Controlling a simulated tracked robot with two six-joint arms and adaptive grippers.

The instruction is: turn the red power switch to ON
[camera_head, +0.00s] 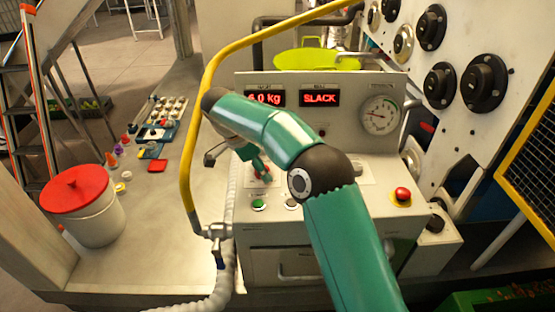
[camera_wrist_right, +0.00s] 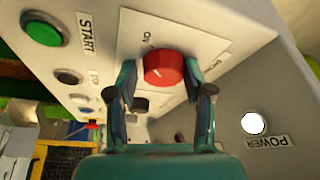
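The red switch knob (camera_wrist_right: 163,68) sits on a white plate on the grey panel in the right wrist view. Small lettering lies beside it, too blurred to read surely, and I cannot tell its setting. My right gripper (camera_wrist_right: 160,78) is open, with one finger on each side of the knob; a gap shows at the left finger. In the head view my right gripper (camera_head: 259,165) reaches down to the front panel of the grey console (camera_head: 330,235), and my arm hides part of it. My left gripper is not in view.
A green START button (camera_wrist_right: 42,32) and a lit white lamp by a POWER label (camera_wrist_right: 268,141) flank the knob. A red stop button (camera_head: 402,195) is on the console's right. A yellow tube (camera_head: 195,130) rises left of my arm. A red-lidded bucket (camera_head: 82,205) stands left.

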